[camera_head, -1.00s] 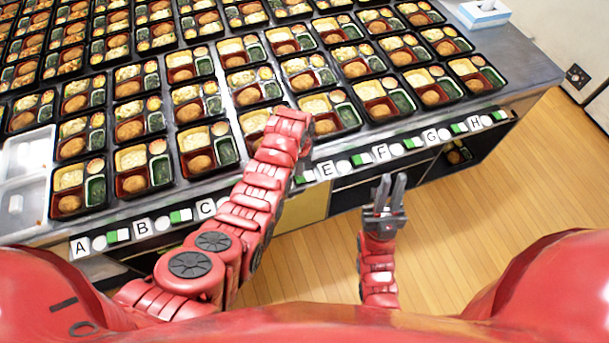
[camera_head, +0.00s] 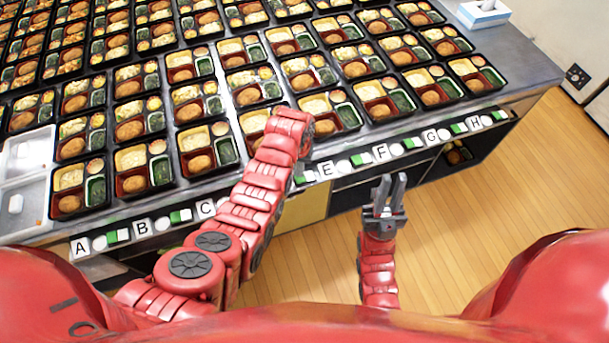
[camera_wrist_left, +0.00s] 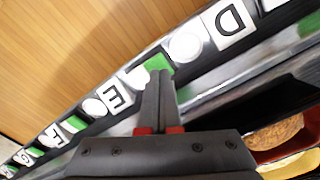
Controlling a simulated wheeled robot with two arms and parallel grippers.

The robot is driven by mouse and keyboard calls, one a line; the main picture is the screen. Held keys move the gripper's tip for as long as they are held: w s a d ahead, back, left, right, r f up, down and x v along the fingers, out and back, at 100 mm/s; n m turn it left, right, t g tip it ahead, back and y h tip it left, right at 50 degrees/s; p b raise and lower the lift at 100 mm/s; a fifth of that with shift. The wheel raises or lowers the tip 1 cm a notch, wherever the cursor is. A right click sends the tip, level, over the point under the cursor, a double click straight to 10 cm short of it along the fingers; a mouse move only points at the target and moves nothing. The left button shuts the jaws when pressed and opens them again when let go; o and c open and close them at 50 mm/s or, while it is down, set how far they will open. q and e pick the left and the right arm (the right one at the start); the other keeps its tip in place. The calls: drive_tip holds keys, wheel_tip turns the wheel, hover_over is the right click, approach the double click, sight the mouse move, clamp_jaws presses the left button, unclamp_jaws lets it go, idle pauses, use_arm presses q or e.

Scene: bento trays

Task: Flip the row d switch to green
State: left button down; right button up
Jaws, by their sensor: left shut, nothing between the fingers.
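The row D label (camera_wrist_left: 232,18) is a white tile on the dark front rail, with a round white button (camera_wrist_left: 185,45) beside it. The row D switch (camera_wrist_left: 158,64) lies between that button and the E label (camera_wrist_left: 115,98); its green half is toward D and a pale half toward E. My left gripper (camera_wrist_left: 160,76) is shut and empty, its fingertips over or against this switch; contact cannot be told. In the head view my left arm hides the D label, while the row D switch (camera_head: 300,179) shows just right of it. My right gripper (camera_head: 392,182) is open and empty in front of the counter.
Rows of filled bento trays (camera_head: 147,188) cover the counter behind the rail. Other labels, round buttons and green-white switches (camera_head: 118,236) line the rail both ways. A tissue box (camera_head: 484,13) stands at the far right.

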use_arm(q)
drive_tip(key=shift+f+b, duration=0.75)
drive_tip(key=shift+f, duration=0.25)
idle(0.6)
drive_tip(key=shift+r, duration=0.1)
drive_tip(key=shift+r+p, duration=0.75)
drive_tip(key=shift+r, duration=0.5)
drive_tip(key=shift+r+p, duration=0.75)
drive_tip(key=shift+r, duration=1.45)
drive_tip(key=shift+s+f, duration=0.1)
